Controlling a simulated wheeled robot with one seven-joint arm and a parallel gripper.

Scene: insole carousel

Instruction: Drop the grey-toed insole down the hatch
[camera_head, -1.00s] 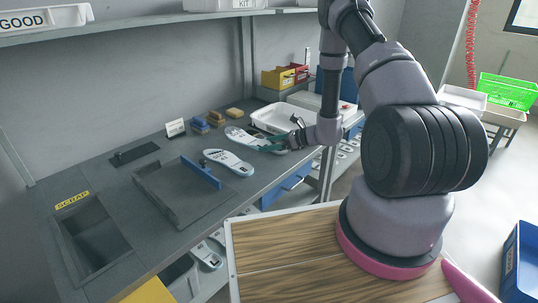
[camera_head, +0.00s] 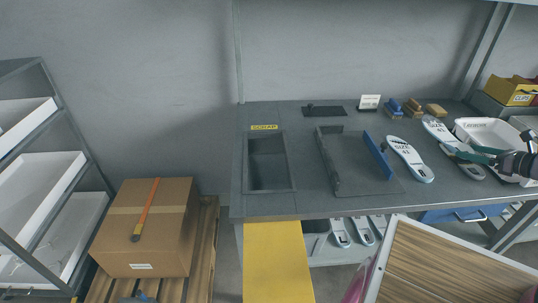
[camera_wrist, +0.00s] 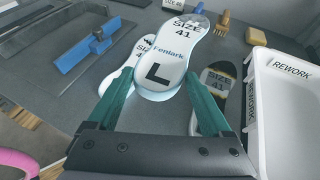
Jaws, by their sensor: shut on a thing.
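My gripper (camera_wrist: 162,102) is shut on a white insole (camera_wrist: 165,55) marked SIZE 41, Fenlark and L. The insole points away from my green fingers, over the bench. A third insole (camera_wrist: 217,82), with a dark patch and a yellow line, lies to the right, partly hidden by a finger. In the head view my gripper (camera_head: 478,154) is at the bench's right. The open hatch (camera_head: 268,172) marked SCRAP is at the left.
A white REWORK tray (camera_wrist: 292,105) stands close on my gripper's right. A blue upright bar (camera_head: 377,156) stands on a raised plate between the hatch and the insoles. Brushes and blocks (camera_head: 413,107) line the back. A carton (camera_head: 145,228) is on a pallet left of the bench.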

